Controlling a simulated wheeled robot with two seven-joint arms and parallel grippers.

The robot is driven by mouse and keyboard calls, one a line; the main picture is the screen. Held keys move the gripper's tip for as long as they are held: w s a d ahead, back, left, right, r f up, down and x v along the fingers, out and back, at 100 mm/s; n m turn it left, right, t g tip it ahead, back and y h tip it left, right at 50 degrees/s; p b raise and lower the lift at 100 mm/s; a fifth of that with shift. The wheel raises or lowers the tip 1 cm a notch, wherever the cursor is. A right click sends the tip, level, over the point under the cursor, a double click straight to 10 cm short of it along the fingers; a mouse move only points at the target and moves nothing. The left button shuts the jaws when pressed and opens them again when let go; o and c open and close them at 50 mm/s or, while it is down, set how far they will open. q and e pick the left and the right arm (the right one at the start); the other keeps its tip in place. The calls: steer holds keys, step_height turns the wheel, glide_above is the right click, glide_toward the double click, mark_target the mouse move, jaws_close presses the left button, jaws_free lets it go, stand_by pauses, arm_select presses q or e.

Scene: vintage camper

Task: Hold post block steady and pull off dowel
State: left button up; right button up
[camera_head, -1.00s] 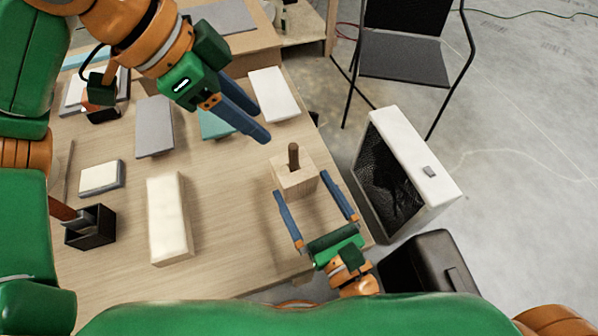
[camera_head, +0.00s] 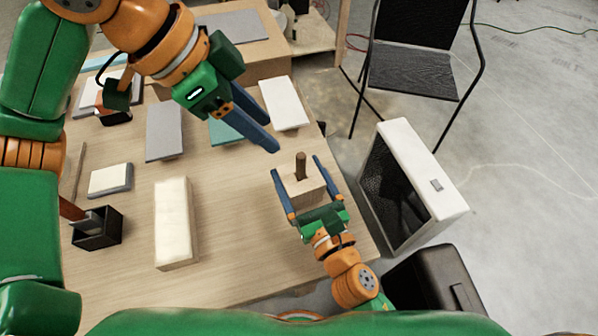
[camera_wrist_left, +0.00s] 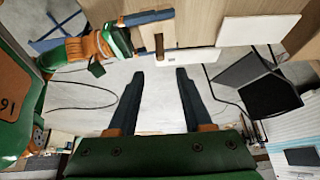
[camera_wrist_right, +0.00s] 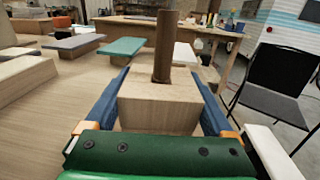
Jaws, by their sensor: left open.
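The pale wooden post block (camera_head: 306,190) stands on the table near its right edge, with the brown dowel (camera_head: 301,166) upright in its top. My right gripper (camera_head: 296,165) has one finger on each side of the block. In the right wrist view the block (camera_wrist_right: 158,108) fills the space between the fingers; whether they press on it is hard to tell. My left gripper (camera_head: 272,132) is open and empty, above the table, up and left of the dowel. In the left wrist view the dowel (camera_wrist_left: 159,46) lies beyond its spread fingers.
A white box with a dark mesh front (camera_head: 425,170) stands right of the table. A black chair (camera_head: 415,70) is behind it. A cream block (camera_head: 174,222), a black holder (camera_head: 97,228) and several flat slabs lie to the left. Bare tabletop lies around the post block.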

mark_target(297, 157)
arm_select(q)
steer(key=d+y, duration=0.1)
steer(key=d+f, duration=0.1)
steer(key=y, duration=0.1)
steer(key=shift+w+d+f+n+g+y, duration=0.25)
steer(key=shift+d+f+n+g+y, duration=0.05)
steer(key=shift+d+f+n+g, duration=0.1)
steer(key=shift+c, duration=0.3)
steer(key=x, duration=0.8)
steer(key=shift+w+f, duration=0.15)
steer(key=shift+f, duration=0.05)
jaws_close()
steer(key=shift+r, duration=0.1)
stand_by(0.7)
steer(key=shift+r, duration=1.4)
